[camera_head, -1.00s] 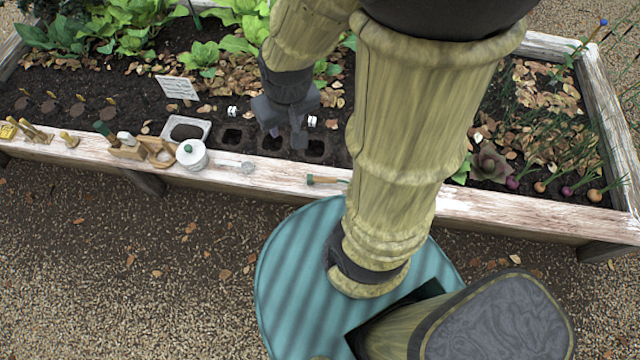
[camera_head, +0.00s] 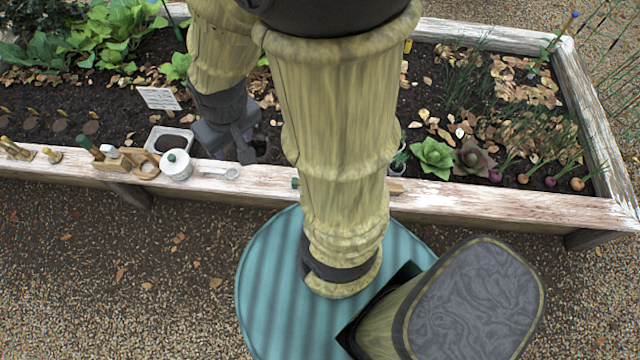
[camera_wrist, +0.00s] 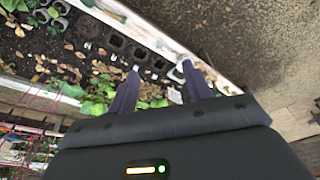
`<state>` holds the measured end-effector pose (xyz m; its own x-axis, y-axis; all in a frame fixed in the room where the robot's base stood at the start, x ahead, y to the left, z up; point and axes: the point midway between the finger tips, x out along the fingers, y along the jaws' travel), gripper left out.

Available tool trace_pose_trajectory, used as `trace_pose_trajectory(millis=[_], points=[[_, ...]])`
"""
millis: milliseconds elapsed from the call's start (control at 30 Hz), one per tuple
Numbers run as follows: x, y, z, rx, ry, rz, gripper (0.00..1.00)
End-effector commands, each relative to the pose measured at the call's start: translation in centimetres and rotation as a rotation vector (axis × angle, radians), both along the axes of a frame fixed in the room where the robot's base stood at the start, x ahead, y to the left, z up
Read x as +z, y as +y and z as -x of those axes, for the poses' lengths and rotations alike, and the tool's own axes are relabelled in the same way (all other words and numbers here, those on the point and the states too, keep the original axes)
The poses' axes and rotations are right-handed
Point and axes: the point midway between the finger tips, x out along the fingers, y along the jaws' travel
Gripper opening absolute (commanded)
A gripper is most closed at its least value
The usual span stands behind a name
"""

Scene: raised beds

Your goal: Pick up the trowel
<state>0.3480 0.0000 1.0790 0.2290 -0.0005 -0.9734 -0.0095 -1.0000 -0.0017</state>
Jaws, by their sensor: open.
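A small tool with a green end (camera_head: 295,183) lies on the front plank of the raised bed, and my arm hides most of it. A tan, handle-like piece (camera_head: 396,188) shows on the plank just right of my arm. I cannot tell which of these is the trowel or whether they are one thing. My gripper (camera_head: 230,153) is open and empty above the soil near the plank, left of the green end. In the wrist view its two fingers (camera_wrist: 160,68) are spread apart, with soil and the plank beyond them.
The white front plank (camera_head: 480,203) bears a white lidded pot (camera_head: 176,165), a small grey scoop-like item (camera_head: 218,171) and a wooden holder (camera_head: 115,160). A grey tray (camera_head: 170,140) and a sign (camera_head: 159,98) stand in the soil. Lettuce (camera_head: 432,157) and onions grow at right.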

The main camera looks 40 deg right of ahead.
Motion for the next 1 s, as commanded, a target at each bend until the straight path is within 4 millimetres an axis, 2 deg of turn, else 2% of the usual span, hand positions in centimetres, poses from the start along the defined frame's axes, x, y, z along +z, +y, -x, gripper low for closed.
trace_pose_trajectory(millis=[167, 267, 700, 1000], points=[[-3.1, -0.6, -0.7, -0.108, 0.018, -0.016, 0.50], [-6.1, -1.4, -1.4, -0.237, 0.034, -0.033, 0.50], [-20.3, -6.4, -4.6, -0.941, 0.086, -0.059, 0.50], [-29.7, -10.4, -6.3, -1.415, 0.053, -0.023, 0.50]])
